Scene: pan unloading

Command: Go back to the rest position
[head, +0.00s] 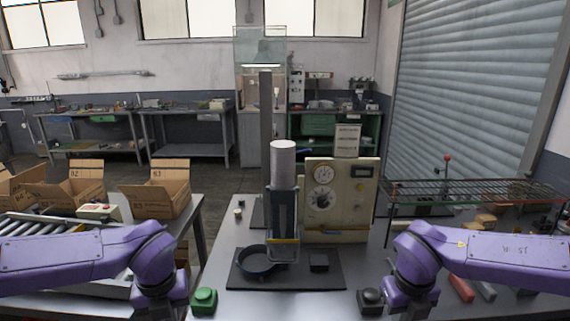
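My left arm comes in from the left and its purple wrist bends down to the bottom edge. My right arm comes in from the right and bends down the same way. Both grippers are below the picture, so their fingers are hidden. A dark round pan (257,262) sits on the black base plate (310,281) on the middle table, at the left of the press's foot. Both arms are apart from the pan. The press (284,215) has a pale cylinder on top and stands upright behind the plate.
A cream control box (340,203) with dials stands right of the press. A green button (204,301) and a black button (370,300) are at the table front. Cardboard boxes (157,193) stand on the left table. A wire rack (470,190) is at right.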

